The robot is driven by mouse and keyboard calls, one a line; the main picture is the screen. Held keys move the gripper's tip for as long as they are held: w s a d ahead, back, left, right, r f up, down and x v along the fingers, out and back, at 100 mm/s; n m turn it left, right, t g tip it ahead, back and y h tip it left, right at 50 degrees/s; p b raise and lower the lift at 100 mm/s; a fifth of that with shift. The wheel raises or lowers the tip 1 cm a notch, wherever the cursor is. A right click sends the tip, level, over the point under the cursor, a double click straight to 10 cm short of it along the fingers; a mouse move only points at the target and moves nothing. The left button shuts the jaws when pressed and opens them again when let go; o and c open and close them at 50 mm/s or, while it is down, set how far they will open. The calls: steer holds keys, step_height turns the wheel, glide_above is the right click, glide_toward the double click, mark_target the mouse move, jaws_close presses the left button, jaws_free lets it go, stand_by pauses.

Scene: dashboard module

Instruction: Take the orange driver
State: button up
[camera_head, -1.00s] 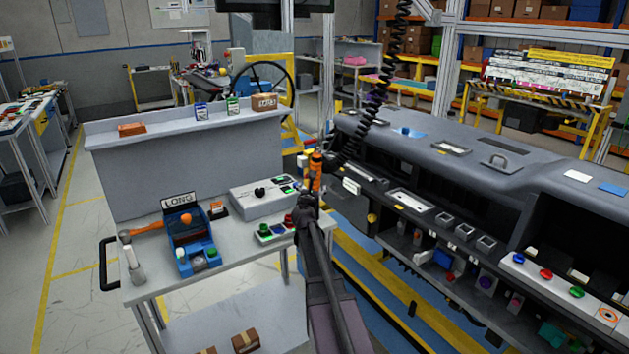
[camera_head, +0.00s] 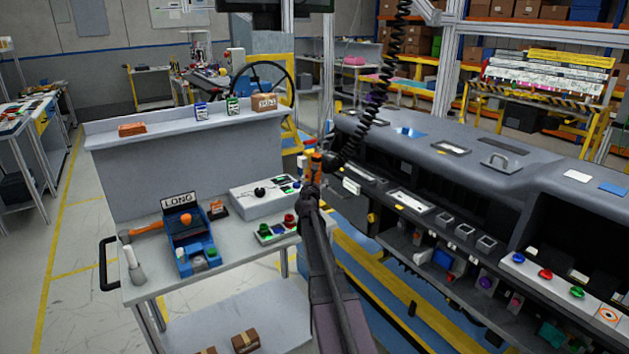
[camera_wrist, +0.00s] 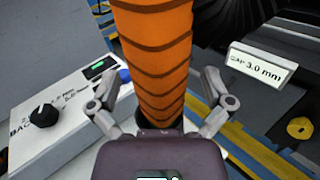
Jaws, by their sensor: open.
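The orange driver (camera_head: 316,164) hangs upright from a black coiled cable (camera_head: 380,85), at the gap between the workbench and the dashboard module. In the wrist view the orange driver (camera_wrist: 155,55) fills the top middle, with dark slanted bands around it and a black lower end. My gripper (camera_head: 311,190) is at the driver's lower part in the head view. In the wrist view its two fingers stand apart, one on each side of the driver. I see no clear contact between fingers and driver. My arm and gripper hide the driver's lower end in the head view.
The workbench (camera_head: 150,285) at left carries a grey box with a knob (camera_head: 262,193), a button box (camera_head: 277,232), a blue tray marked LONG (camera_head: 190,258) and an orange-handled hammer (camera_head: 136,250). The dashboard module (camera_head: 480,185) stands close on the right. A "GAP 3.0 mm" label (camera_wrist: 263,68) is beside the driver.

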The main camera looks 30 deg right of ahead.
mark_target(317, 154)
jaws_close()
stand_by(0.3)
steer(key=shift+r, duration=0.2)
steer(key=r+p, duration=0.7)
steer(key=p, duration=0.1)
steer(key=s+r+p, duration=0.1)
steer(key=r+p, duration=0.3)
steer(key=shift+d+r, duration=0.3)
steer(key=shift+r, duration=0.15)
steer(key=v, duration=1.4)
